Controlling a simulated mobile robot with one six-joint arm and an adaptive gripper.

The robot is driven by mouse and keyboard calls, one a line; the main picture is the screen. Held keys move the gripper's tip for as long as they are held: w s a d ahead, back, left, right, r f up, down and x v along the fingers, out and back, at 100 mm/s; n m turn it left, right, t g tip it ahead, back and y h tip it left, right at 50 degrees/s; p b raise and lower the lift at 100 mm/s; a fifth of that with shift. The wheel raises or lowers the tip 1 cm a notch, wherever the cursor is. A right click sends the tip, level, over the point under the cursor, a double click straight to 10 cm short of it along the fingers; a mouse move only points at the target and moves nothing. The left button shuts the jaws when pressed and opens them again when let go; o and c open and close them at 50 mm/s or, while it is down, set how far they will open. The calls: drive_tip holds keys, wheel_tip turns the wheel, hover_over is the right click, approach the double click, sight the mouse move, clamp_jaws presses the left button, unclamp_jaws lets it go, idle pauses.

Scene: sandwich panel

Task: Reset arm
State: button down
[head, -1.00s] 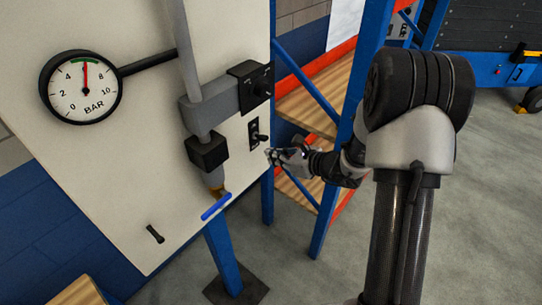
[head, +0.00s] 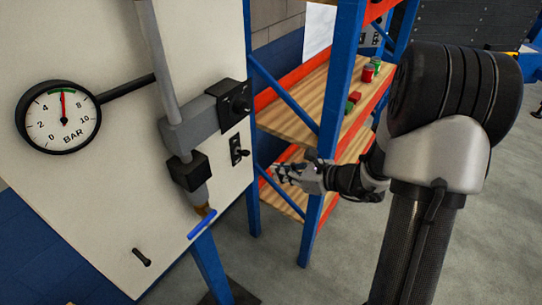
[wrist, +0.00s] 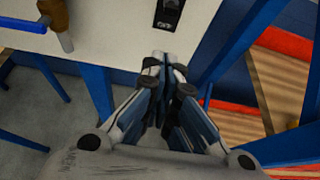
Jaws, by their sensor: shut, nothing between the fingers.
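My gripper (head: 276,170) is shut and empty in the head view, just right of the white panel's edge and apart from it. It points left toward the panel (head: 95,200). The wrist view shows my gripper's fingers (wrist: 163,62) closed together, below a black toggle switch (wrist: 170,14) on the panel. The switch also shows in the head view (head: 238,151), up and left of my fingertips. My arm reaches in from the right side of the head view.
The panel carries a round pressure gauge (head: 58,118), a grey pipe with a blue-handled valve (head: 202,224) and a small black lever (head: 141,257). A blue-and-orange shelf rack (head: 333,90) with wooden boards stands close behind my gripper. Grey floor is open at the right.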

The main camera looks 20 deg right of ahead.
drive_tip(key=s+a+r+n+g+b, duration=0.1)
drive_tip(key=s+a+r+n+g, duration=0.25)
drive_tip(key=s+a+n, duration=0.4)
drive_tip(key=s+a+r+n+g+b, duration=0.1)
drive_tip(key=s+a+r+n+g, duration=0.25)
drive_tip(key=s+a+n, duration=0.45)
drive_tip(key=s+d+r+n+t+h+b, duration=0.1)
drive_tip(key=s+d+r+n+h+b, duration=0.1)
drive_tip(key=s+d+n+h, duration=0.5)
drive_tip(key=s+d+n, duration=0.1)
drive_tip(key=s+n, duration=0.3)
drive_tip(key=n, duration=0.2)
drive_tip(key=shift+s+d+h, duration=0.15)
drive_tip(key=shift+s+h, duration=0.05)
drive_tip(key=shift+h, duration=0.2)
drive_tip(key=shift+n, duration=0.25)
